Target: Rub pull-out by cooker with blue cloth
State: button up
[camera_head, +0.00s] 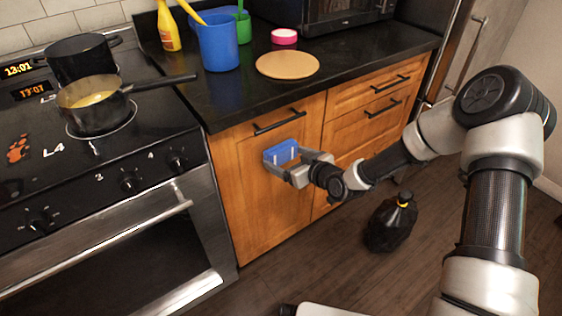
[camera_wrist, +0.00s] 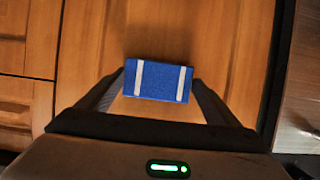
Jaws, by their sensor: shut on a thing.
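The blue cloth (camera_head: 281,152) is a folded block with pale stripes. My gripper (camera_head: 284,163) is shut on it and holds it at the front of the wooden pull-out (camera_head: 255,205) beside the cooker. In the wrist view the cloth (camera_wrist: 158,80) sits between the two fingers, in front of the pull-out's wood panel (camera_wrist: 200,30). I cannot tell for sure whether the cloth touches the panel. The pull-out is closed, and its dark bar handle (camera_head: 280,122) is above the cloth. The cooker (camera_head: 100,215) stands to the left.
Drawers (camera_head: 375,115) are to the right. The counter holds a blue jug (camera_head: 219,45) and a round board (camera_head: 287,65). A pan handle (camera_head: 165,83) sticks out over the counter.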

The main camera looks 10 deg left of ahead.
jog(key=shift+w+d+r, duration=0.1)
jog(key=shift+w+d, duration=0.15)
jog(key=shift+w, duration=0.05)
jog(key=shift+s+a, duration=1.15)
jog(key=shift+s, duration=0.2)
jog(key=shift+s+a, duration=1.3)
jog(key=s+d, duration=0.3)
jog(key=d, duration=0.1)
jog(key=shift+s+d, duration=0.4)
jog(key=shift+s+d, duration=0.95)
jog(key=shift+d, duration=0.2)
